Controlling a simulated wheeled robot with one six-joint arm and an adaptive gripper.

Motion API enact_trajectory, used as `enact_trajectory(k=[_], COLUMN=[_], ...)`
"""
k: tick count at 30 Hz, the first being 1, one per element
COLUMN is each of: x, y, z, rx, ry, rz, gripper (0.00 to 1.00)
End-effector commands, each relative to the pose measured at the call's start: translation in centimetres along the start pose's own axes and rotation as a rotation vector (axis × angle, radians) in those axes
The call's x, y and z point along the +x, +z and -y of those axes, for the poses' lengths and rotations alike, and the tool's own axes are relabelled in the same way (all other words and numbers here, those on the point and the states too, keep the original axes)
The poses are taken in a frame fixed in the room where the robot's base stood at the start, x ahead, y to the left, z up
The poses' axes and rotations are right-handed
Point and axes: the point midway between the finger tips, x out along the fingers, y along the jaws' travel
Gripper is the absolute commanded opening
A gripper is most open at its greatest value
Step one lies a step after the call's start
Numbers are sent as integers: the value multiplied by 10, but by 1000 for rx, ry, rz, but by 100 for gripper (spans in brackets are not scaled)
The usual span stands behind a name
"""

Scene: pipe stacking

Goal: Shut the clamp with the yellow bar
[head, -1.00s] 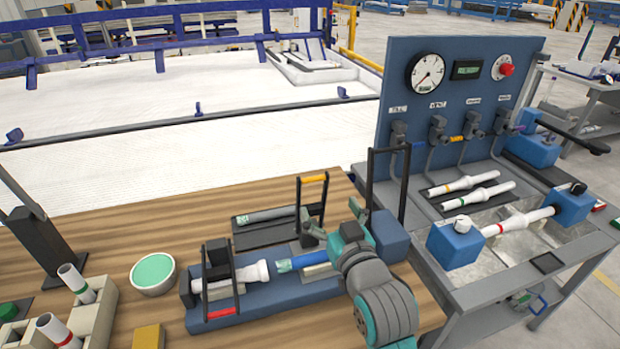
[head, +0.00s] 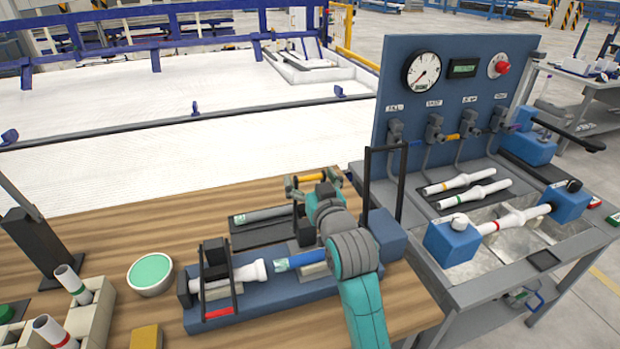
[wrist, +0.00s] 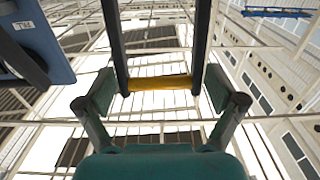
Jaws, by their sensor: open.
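The yellow bar (head: 309,178) is the crosspiece of a dark upright handle frame on the blue clamp base (head: 265,308). In the wrist view the yellow bar (wrist: 160,83) lies level between two dark uprights. My gripper (head: 305,186) is at the bar in the head view. In the wrist view my gripper (wrist: 160,98) is open, one finger on each side of the uprights, and the bar shows between the fingertips. I cannot tell whether they touch. My wrist hides the lower part of this frame. A blue-ended pipe (head: 300,260) lies on the base below.
A second frame with a red bar (head: 217,314) is at the base's left end, over a white pipe (head: 245,273). A tall black handle (head: 385,150) stands right of my gripper. A green-filled bowl (head: 151,273) is at left. The blue gauge panel (head: 455,90) stands behind.

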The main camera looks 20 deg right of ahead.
Motion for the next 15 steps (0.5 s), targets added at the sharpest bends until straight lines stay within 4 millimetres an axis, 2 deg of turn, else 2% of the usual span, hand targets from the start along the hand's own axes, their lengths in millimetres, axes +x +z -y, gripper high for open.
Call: enact_trajectory(k=[4,5,13,14,15], x=[0,0,0,0,0], y=[0,0,0,0,0], z=[0,0,0,0,0], rx=[0,0,0,0,0], ry=[0,0,0,0,0], rz=[0,0,0,0,0], gripper=[94,89,21,15,15])
